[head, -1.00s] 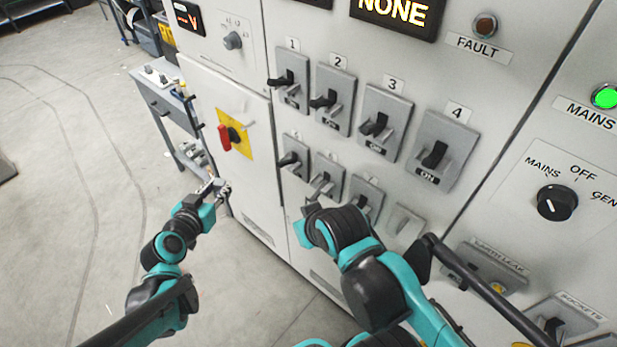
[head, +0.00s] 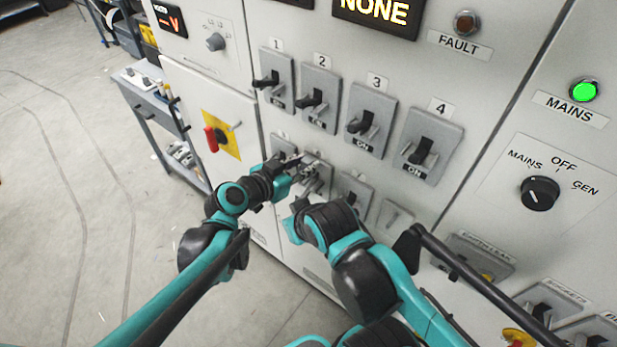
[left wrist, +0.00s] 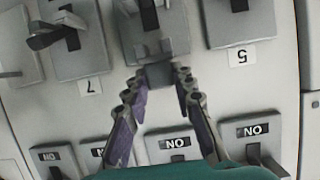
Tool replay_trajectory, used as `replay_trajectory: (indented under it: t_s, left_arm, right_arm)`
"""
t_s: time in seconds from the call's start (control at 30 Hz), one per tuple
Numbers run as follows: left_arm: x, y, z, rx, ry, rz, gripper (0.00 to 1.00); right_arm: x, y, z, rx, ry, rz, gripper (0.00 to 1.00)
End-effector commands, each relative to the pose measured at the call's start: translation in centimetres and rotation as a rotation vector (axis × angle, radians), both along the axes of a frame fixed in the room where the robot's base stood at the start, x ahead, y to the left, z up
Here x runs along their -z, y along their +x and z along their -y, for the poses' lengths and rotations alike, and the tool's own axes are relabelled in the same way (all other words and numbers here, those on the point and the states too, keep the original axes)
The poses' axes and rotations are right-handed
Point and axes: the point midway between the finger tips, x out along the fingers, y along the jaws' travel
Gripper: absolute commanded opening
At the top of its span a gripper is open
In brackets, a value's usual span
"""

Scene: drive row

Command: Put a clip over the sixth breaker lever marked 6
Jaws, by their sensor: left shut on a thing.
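The breaker panel has a lower row of levers under breakers 1 to 4. In the left wrist view, which is upside down, breaker 5 (left wrist: 238,28) is at right and breaker 7 (left wrist: 78,50) at left. Between them is the sixth breaker (left wrist: 154,42), its dark lever near the top edge and its number hidden. My left gripper (left wrist: 162,80) is shut on a small grey clip (left wrist: 159,74), which overlaps the lower part of that breaker; contact is unclear. In the head view my left gripper (head: 298,168) is at the lower row. My right gripper (head: 298,207) is mostly hidden by its arm.
Upper breakers 1 (head: 276,80) to 4 (head: 430,145) stand just above. A red rotary handle (head: 211,138) on a yellow plate is at left. A grey cart (head: 145,85) with small items stands further left. My right arm crowds the space right of the left gripper.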

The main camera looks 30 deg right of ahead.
Motion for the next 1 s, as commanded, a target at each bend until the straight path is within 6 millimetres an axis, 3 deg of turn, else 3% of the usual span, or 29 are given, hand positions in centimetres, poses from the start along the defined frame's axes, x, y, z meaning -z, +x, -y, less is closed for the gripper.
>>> replay_trajectory:
  t_s: [0.17, 0.5, 0.87, 0.9, 0.97, 1.0]
  left_arm:
    - [1.1, 0.5, 1.6, 0.000, 0.000, 0.000, 0.00]
    - [5.1, 0.6, 1.7, -0.001, 0.000, -0.001, 0.00]
    - [5.4, 0.6, 1.6, -0.001, 0.000, -0.001, 0.00]
    - [5.3, 0.6, 1.6, -0.001, 0.000, -0.001, 0.33]
    - [5.3, 0.6, 1.6, -0.001, 0.000, -0.001, 0.46]
    - [5.3, 0.6, 1.6, -0.001, 0.000, -0.001, 0.46]
  right_arm:
    - [0.5, 0.0, 0.0, 0.000, 0.000, 0.000, 0.00]
    - [1.9, 0.0, 0.0, 0.000, 0.000, 0.000, 0.00]
    - [2.2, 0.0, 0.0, 0.000, 0.000, 0.000, 0.00]
    - [2.1, 0.0, 0.0, 0.000, 0.000, 0.000, 0.00]
    - [2.0, 0.0, 0.0, 0.000, 0.000, 0.000, 0.00]
    - [2.0, 0.0, 0.0, 0.000, 0.000, 0.000, 0.00]
